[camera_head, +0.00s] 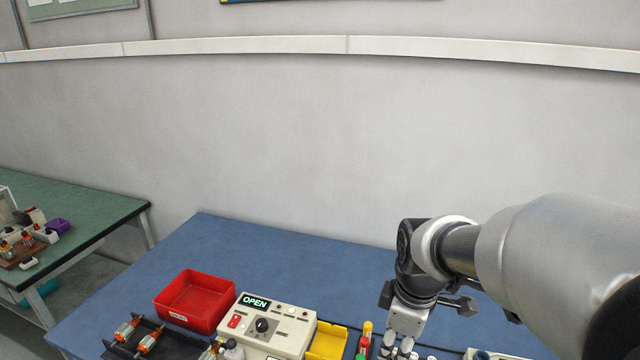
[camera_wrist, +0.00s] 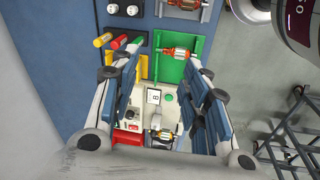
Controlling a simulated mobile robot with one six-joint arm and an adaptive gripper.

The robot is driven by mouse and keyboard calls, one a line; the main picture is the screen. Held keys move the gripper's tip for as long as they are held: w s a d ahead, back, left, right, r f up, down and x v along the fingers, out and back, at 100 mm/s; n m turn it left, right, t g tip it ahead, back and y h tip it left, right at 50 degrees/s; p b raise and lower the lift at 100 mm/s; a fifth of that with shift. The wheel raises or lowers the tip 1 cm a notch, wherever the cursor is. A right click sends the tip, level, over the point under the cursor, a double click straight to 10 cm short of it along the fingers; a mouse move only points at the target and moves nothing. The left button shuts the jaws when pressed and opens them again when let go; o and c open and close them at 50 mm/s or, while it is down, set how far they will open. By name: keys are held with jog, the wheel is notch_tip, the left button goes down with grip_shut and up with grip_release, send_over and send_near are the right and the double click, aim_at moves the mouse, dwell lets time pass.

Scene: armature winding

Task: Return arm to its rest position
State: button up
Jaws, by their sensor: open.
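My arm reaches in from the right in the head view. My gripper (camera_head: 397,350) hangs pointing down over the blue table (camera_head: 300,250), near the picture's bottom edge. In the wrist view my gripper (camera_wrist: 165,80) has its two blue-padded fingers spread wide apart, with nothing held between them. A green tray (camera_wrist: 171,70) with a copper-and-orange armature (camera_wrist: 178,52) shows beyond the fingers. A pale machine (camera_wrist: 170,108) shows between them. My gripper's lowest part is cut off in the head view.
A tester (camera_head: 272,318) reading OPEN, a red bin (camera_head: 195,300), a yellow tray (camera_head: 328,342) and a dark rack (camera_head: 172,345) with armatures stand left of my gripper. Red, yellow and green handles (camera_wrist: 118,42) lie close by. A green bench (camera_head: 80,200) stands far left. The table's back is clear.

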jog(key=s+r+m+t+b, duration=0.1)
jog(key=s+r+m, duration=0.4)
jog(key=s+m, duration=0.7)
jog(key=s+t, duration=0.1)
jog(key=s, duration=0.5)
jog(key=shift+s+r+m+t, duration=0.2)
jog(key=shift+s+m+t, duration=0.1)
jog(key=shift+s+m, duration=0.1)
jog(key=shift+c, duration=0.4)
